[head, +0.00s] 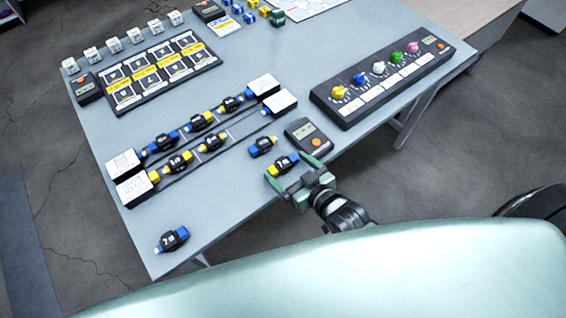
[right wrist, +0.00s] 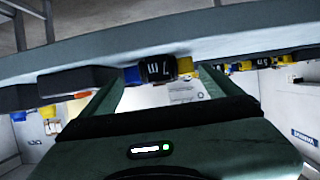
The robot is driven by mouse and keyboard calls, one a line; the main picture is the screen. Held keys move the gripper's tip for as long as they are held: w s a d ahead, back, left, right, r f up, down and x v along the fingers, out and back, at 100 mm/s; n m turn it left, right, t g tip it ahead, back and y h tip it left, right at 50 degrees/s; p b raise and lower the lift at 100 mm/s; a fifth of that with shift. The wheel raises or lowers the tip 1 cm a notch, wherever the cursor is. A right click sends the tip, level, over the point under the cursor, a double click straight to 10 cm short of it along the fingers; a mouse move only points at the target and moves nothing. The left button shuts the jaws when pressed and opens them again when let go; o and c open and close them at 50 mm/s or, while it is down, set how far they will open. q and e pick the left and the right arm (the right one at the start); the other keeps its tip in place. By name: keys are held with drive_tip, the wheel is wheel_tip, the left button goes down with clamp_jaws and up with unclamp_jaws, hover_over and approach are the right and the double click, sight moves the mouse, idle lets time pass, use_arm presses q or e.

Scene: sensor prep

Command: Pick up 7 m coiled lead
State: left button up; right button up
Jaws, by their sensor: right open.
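The 7 m coiled lead (head: 283,165) is a black coil with a blue end and a yellow end. It lies near the table's front edge. In the right wrist view the lead (right wrist: 155,68) shows its "7 m" label. My right gripper (head: 288,170) is open at the table edge, its green fingers on either side of the lead. In the right wrist view the lead sits at the mouth between the fingertips (right wrist: 160,76); I cannot tell whether either finger touches it. My left gripper is not in view.
A similar lead (head: 262,147) and a dark meter (head: 309,135) with an orange button lie close by. Two rows of leads run between white blocks (head: 131,188). Another lead (head: 172,239) lies alone near the front left. A knobbed panel (head: 380,82) stands at right.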

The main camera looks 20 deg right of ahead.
sight(287, 168)
drive_tip(key=x, duration=0.3)
drive_tip(key=shift+w, duration=0.1)
drive_tip(key=c, duration=1.2)
